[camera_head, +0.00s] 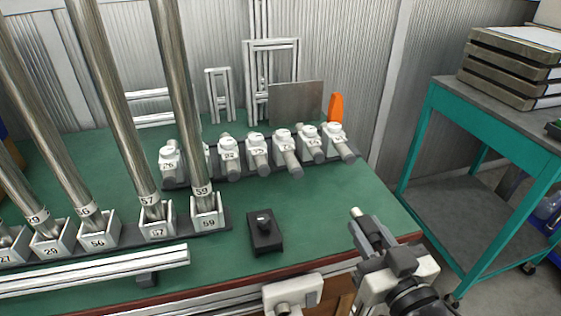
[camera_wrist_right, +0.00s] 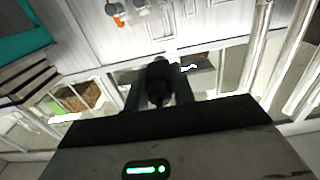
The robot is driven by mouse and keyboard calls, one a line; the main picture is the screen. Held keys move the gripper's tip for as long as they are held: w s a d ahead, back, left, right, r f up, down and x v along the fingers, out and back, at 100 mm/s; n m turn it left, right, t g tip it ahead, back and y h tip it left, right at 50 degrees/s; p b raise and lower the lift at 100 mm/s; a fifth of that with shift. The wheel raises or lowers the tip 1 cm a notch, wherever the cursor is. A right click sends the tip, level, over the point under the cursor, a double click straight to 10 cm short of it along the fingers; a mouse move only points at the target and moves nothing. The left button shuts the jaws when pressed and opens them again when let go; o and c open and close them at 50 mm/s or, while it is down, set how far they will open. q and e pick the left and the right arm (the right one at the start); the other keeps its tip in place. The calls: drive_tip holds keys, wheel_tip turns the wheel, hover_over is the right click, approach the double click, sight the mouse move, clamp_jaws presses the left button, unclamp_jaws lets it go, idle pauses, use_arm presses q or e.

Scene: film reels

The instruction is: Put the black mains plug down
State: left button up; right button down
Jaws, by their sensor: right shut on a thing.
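My right gripper (camera_head: 375,234) reaches in from the lower right of the head view, over the bench's front right edge. In the right wrist view its two dark fingers (camera_wrist_right: 158,95) are shut on a black piece, the black mains plug (camera_wrist_right: 158,75). In the head view the plug cannot be told clearly from the dark gripper parts. The plug is held clear of the green bench top (camera_head: 330,220). A black block (camera_head: 265,240) with a small knob on top stands on the bench, left of the gripper and apart from it. My left gripper does not show.
Tall metal rods stand in numbered holders (camera_head: 157,225) at the left. Several tagged cylinders (camera_head: 258,148) lie in a row at the back, by an orange piece (camera_head: 336,107). A white box (camera_head: 290,293) is at the front edge. A teal trolley (camera_head: 440,125) stands right.

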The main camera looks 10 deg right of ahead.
drive_tip(key=w+d+f, duration=0.1)
drive_tip(key=w+d, duration=0.1)
drive_tip(key=w+d+f, duration=0.2)
drive_tip(key=w, duration=0.1)
drive_tip(key=w+d+f+b, duration=0.1)
drive_tip(key=w+d+f, duration=0.1)
drive_tip(key=w, duration=0.1)
drive_tip(key=w+f, duration=0.1)
drive_tip(key=w+d+f+b, duration=0.1)
drive_tip(key=f, duration=0.1)
drive_tip(key=d+f, duration=0.1)
drive_tip(key=shift+w+d+f, duration=0.1)
drive_tip(key=shift+w+f, duration=0.1)
drive_tip(key=shift+w, duration=0.2)
drive_tip(key=shift+w+d+f, duration=0.1)
drive_tip(key=shift+w+f, duration=0.05)
drive_tip(key=shift+f, duration=0.15)
wheel_tip(320, 180, down, 2)
drive_tip(key=shift+w+d+f+b, duration=0.1)
drive_tip(key=shift+f+b, duration=0.05)
drive_tip(key=shift+b, duration=0.4)
drive_tip(key=shift+f, duration=0.4)
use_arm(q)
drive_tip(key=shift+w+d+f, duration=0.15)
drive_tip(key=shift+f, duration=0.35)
use_arm(e)
drive_tip(key=shift+f, duration=0.1)
